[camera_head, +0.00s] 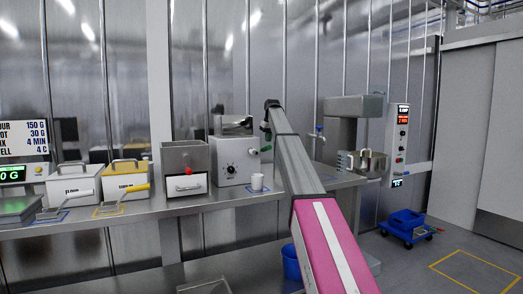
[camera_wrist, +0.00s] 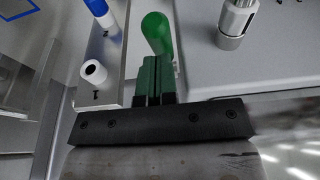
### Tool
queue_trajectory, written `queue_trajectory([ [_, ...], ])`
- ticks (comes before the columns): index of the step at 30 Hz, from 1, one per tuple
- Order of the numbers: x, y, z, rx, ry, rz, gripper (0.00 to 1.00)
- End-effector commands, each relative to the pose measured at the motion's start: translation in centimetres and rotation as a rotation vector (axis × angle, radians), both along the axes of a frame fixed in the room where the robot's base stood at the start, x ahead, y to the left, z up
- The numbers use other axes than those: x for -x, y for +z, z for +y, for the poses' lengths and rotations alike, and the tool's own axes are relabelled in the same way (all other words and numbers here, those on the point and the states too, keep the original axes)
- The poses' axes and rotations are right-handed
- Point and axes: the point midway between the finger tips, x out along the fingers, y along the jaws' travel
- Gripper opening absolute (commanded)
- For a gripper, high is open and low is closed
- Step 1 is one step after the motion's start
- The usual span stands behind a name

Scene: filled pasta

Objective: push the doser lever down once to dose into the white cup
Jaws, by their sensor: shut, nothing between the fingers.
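The doser (camera_head: 238,160) is a pale box with a dial and a metal hopper, standing on the bench left of my arm. A small green knob (camera_head: 266,148), apparently the lever's end, shows at its right side. In the wrist view a rounded green knob (camera_wrist: 157,32) lies just beyond my fingertips; I cannot tell whether they touch it. The white cup (camera_head: 257,182) stands upright on a blue-marked patch in front of the doser. My gripper (camera_wrist: 153,62) has its dark green fingers shut together and empty. In the head view it is mostly hidden by my arm.
A metal box with a drawer (camera_head: 185,172) stands left of the doser, beside two lidded bins (camera_head: 125,182). A grey mixer-like machine (camera_head: 352,130) stands to the right. A blue bucket (camera_head: 291,262) is below the bench.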

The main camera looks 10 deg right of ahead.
Motion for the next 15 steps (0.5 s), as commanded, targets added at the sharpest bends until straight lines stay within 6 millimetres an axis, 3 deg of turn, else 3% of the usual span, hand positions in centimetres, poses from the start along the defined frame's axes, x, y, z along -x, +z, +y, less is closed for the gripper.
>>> queue_trajectory([
  [15, 0.1, -3.7, 0.0, -0.001, 0.0, 0.001, 0.0],
])
